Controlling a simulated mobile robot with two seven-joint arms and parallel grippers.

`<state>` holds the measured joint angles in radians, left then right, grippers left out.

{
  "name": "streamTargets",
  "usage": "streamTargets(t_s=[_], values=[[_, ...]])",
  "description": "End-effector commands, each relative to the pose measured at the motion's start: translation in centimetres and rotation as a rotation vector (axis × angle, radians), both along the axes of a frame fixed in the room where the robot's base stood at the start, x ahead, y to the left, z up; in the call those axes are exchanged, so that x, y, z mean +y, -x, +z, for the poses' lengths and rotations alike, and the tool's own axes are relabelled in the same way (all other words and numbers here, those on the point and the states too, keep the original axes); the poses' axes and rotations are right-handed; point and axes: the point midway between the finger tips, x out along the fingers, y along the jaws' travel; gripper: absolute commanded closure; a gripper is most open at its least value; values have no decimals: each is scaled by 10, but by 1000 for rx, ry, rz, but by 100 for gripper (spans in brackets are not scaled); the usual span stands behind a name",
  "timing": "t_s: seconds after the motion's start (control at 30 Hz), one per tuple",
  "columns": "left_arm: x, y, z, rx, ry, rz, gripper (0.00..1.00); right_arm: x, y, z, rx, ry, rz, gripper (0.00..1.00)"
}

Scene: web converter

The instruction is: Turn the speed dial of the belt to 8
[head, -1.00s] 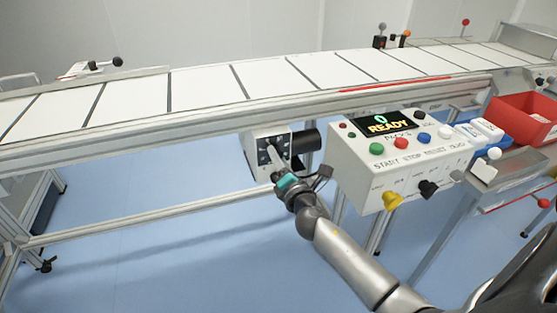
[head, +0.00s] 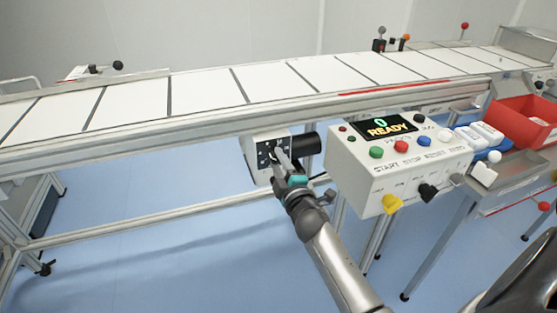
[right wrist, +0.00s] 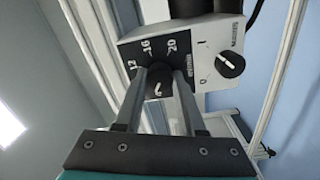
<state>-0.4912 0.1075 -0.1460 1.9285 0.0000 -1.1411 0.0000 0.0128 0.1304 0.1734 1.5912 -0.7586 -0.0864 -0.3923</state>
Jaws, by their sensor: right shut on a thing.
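The belt's control box (head: 262,150) is a small white box under the conveyor, beside a dark motor cylinder (head: 306,143). In the right wrist view the box (right wrist: 212,50) carries a black speed dial (right wrist: 158,80) with 12, 16 and 20 printed around it. A short white mark shows on the dial, but the number it points at is hidden. My right gripper (head: 279,158) is shut on the dial, with one finger on each side of it, as the right wrist view (right wrist: 157,98) shows. My left gripper is not in view.
A second black knob (right wrist: 231,65), marked 0 and 1, sits close to the dial. A button panel (head: 398,165) with a READY display (head: 388,125) stands to the right. The conveyor belt (head: 207,92) runs above. A red bin (head: 525,120) is at far right.

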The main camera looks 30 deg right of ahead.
Motion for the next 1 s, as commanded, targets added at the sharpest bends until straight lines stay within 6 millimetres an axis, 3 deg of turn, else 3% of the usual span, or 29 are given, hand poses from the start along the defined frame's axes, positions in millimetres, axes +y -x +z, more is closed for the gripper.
streamTargets(t_s=[0.5, 1.0], values=[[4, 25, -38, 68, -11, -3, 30, 1, 0, 1, -99, -418, 1, 100], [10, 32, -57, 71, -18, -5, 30, 1, 0, 0, -135, -562, 2, 100]])
